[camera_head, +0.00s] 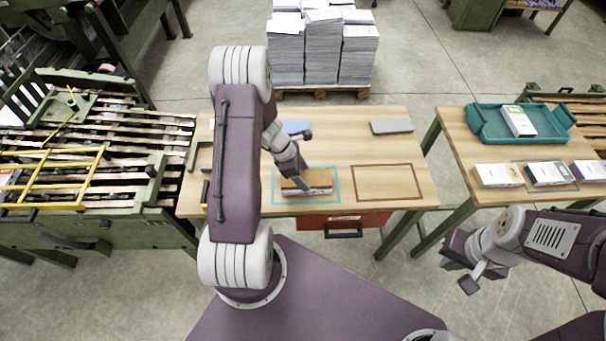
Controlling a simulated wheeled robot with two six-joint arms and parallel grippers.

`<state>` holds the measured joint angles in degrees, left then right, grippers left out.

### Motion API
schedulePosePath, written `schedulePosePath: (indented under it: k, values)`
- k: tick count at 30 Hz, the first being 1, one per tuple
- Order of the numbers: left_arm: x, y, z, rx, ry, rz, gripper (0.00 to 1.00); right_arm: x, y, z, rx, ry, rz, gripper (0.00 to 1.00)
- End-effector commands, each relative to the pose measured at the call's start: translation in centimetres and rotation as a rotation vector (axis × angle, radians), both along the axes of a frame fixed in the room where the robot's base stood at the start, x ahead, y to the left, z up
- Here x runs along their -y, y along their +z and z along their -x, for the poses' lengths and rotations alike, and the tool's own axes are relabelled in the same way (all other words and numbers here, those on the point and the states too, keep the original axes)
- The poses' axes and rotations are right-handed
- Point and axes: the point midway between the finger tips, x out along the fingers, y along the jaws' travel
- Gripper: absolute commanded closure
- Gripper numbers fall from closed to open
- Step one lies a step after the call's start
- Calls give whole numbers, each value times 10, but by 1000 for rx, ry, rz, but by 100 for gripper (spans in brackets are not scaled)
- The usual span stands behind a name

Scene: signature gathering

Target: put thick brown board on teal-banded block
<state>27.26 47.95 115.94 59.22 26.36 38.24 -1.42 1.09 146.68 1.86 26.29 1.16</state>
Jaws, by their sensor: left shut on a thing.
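The brown board (305,179) is inside the teal outline on the middle wooden table. A pale grey-white edge (308,191) shows along its near side; I cannot tell whether this is the block under it, and no teal band is readable. My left gripper (301,173) reaches down from the far left of the board and is shut on it. The fingertips are small and partly hidden. My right gripper (467,273) hangs in front of the right table, away from the board. Its jaws are too unclear to read.
An empty brown-red outline (388,183) lies to the right. A blue item (297,127) and a grey slab (391,126) lie at the table's back. The right table holds a teal tray (480,122) and several small packs. Paper stacks (323,50) stand behind.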

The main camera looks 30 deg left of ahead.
Motion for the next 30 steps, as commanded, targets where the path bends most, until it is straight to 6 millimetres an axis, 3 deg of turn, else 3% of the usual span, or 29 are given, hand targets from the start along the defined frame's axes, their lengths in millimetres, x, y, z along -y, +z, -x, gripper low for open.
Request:
schedulePosePath:
  k: [1, 3, 11, 14, 24, 30]
  values:
    - [0, -1, 0, 0, 0, 0, 29, 0, -1, 0, 0, 0, 0, 100]
    - [0, -1, 0, 0, 0, 0, 15, 0, 0, 0, 0, 0, 0, 100]
    - [0, 0, 0, 0, 0, 0, 15, 0, 0, 0, 0, 0, 0, 100]
    - [-1, 9, 0, 1, 0, 0, 15, 0, 7, 0, 0, 0, 0, 100]
    - [-29, 86, 16, 4, 2, -2, 15, 0, 30, 0, 0, 0, 0, 100]
    - [-38, 111, 23, 1, 2, -1, 15, 0, 35, 0, 0, 0, 0, 100]
